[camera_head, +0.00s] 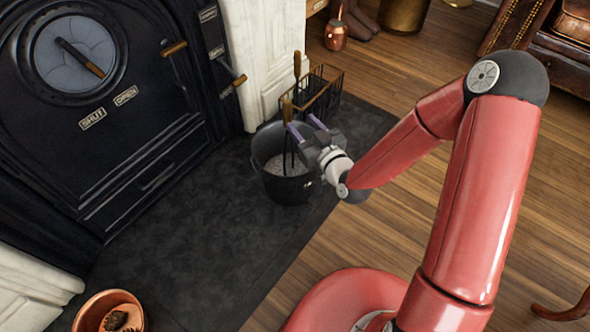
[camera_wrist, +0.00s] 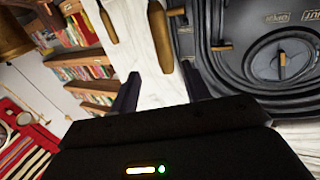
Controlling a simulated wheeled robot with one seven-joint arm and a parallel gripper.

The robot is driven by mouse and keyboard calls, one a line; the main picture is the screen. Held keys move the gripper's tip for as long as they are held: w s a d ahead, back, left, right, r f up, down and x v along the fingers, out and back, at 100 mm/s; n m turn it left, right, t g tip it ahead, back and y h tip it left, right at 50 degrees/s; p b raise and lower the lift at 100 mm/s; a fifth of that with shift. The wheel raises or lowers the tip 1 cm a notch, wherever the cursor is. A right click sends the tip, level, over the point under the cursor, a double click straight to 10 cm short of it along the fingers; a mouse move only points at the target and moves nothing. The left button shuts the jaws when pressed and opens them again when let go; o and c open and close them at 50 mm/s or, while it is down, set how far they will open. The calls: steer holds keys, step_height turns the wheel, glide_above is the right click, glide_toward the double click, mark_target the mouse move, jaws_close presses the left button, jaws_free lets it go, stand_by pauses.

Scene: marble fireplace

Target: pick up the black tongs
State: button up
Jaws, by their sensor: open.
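A thin black tool with a wooden handle (camera_head: 287,110) stands in the black bucket (camera_head: 286,187) on the dark hearth; it looks like the tongs, but its shape is partly hidden. A second wooden handle (camera_head: 297,66) rises behind it by the wire rack. My gripper (camera_head: 302,125) is above the bucket, its purple-grey fingers apart and close to the nearer handle. In the wrist view my gripper (camera_wrist: 161,88) is open, with white marble seen between the fingers. A wooden handle (camera_wrist: 158,35) shows beyond the gap, and another handle (camera_wrist: 107,20) is to its left. I see nothing held.
The black stove (camera_head: 115,120) stands at left. A wire rack (camera_head: 322,92) is just behind the bucket, beside the white marble surround (camera_head: 262,50). A copper bowl (camera_head: 110,312) sits at bottom left. The hearth (camera_head: 200,250) in front is clear.

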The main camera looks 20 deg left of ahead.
mark_target(289, 110)
steer(key=x, duration=0.7)
steer(key=shift+a+r, duration=0.4)
steer(key=shift+a, duration=0.15)
steer(key=shift+c, duration=0.4)
jaws_close()
stand_by(0.5)
